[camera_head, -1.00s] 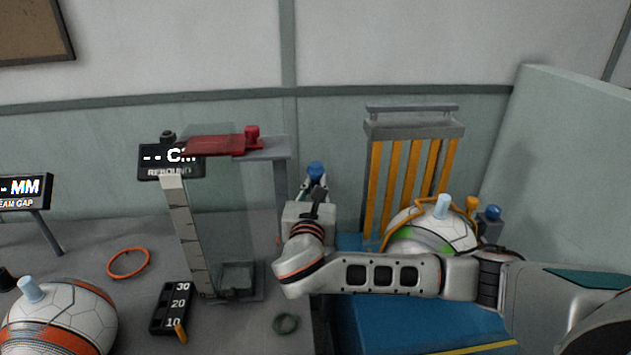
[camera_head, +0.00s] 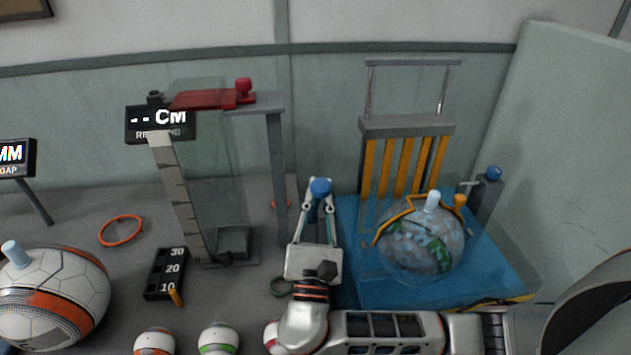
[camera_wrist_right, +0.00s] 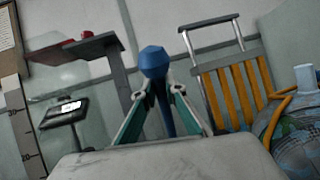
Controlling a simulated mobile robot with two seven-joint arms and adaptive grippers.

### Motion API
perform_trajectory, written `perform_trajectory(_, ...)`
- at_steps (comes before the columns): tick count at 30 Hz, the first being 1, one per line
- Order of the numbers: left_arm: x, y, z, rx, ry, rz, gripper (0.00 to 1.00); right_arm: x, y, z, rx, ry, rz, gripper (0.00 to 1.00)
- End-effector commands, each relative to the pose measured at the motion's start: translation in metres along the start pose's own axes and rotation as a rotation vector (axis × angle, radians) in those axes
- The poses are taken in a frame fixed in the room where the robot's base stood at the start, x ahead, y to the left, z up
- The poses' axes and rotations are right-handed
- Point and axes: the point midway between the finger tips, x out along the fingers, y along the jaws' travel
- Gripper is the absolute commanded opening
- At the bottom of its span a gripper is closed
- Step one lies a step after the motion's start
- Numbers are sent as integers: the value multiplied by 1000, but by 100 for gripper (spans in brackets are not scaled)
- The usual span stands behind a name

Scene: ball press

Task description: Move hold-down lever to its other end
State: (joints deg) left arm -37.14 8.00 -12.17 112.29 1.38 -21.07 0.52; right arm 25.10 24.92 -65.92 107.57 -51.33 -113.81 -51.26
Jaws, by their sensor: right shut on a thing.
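My right gripper (camera_head: 320,192) is shut on the blue-knobbed lever (camera_head: 320,187), just left of the press. The wrist view shows the lever's blue knob (camera_wrist_right: 154,62) above the fingertips and its blue shaft between the fingers. The press has a grey crossbar (camera_head: 405,126) with orange bars and a blue base (camera_head: 375,290). A ball with a pale blue peg (camera_head: 425,250) sits on the base with an orange bracket (camera_head: 410,207) around its top. I cannot tell which lever is the hold-down one. My left gripper is not in view.
A clear drop tube with a scale (camera_head: 175,190) and a grey post (camera_head: 277,180) stand left of my gripper. A large ball (camera_head: 55,300), an orange ring (camera_head: 121,230) and a number block (camera_head: 166,275) lie further left. A blue-topped post (camera_head: 490,190) stands right.

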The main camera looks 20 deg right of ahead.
Motion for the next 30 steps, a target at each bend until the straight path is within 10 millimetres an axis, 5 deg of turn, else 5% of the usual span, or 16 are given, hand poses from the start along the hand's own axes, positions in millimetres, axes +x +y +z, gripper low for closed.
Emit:
perform_trajectory(4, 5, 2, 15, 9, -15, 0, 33, -17, -3, -7, 7, -44, 2, 0)
perform_trajectory(22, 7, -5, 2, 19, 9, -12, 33, -24, -5, -4, 17, -88, 3, 0)
perform_trajectory(24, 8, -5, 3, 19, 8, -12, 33, -24, -5, -4, 17, -88, 2, 24)
perform_trajectory(25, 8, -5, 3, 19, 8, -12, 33, -24, -5, -4, 17, -89, 2, 28)
perform_trajectory(30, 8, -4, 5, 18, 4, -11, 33, -24, -5, -4, 17, -89, 2, 28)
